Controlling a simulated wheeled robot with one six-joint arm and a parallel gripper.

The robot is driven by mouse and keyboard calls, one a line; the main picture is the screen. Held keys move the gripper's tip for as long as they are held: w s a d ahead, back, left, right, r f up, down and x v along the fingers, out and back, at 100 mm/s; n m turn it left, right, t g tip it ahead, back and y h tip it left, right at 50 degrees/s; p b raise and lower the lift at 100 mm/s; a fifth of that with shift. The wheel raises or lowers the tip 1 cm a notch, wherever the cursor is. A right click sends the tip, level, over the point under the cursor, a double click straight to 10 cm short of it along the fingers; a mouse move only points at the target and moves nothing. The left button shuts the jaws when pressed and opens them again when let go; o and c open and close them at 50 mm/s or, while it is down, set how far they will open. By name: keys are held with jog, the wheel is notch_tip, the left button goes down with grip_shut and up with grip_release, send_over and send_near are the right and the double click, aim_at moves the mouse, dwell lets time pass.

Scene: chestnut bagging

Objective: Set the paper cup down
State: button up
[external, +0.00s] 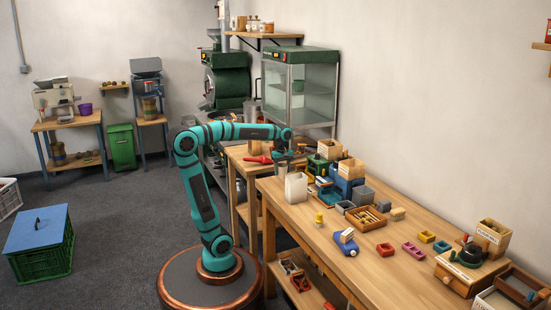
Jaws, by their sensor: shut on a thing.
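A white, open-topped paper container (297,188), which looks like the paper cup, is upright at the near left corner of the wooden table. Its base appears at the tabletop, but I cannot tell whether it touches. My gripper (284,158) points down just above and behind its rim. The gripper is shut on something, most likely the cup. The fingertips are small and dark here, and their contact is not clear.
The wooden table (375,262) has bare room at its front middle. Right of the cup stand a blue device (347,182), a wooden tray (366,219) and small coloured boxes. A red-handled tool (258,160) lies on the bench behind. A glass cabinet (299,88) stands farther back.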

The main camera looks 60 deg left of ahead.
aim_at(282, 175)
jog(key=shift+f, duration=1.85)
jog(key=o, duration=1)
jog(key=shift+f, duration=0.1)
jog(key=shift+c, duration=0.2)
notch_tip(282, 175, up, 12)
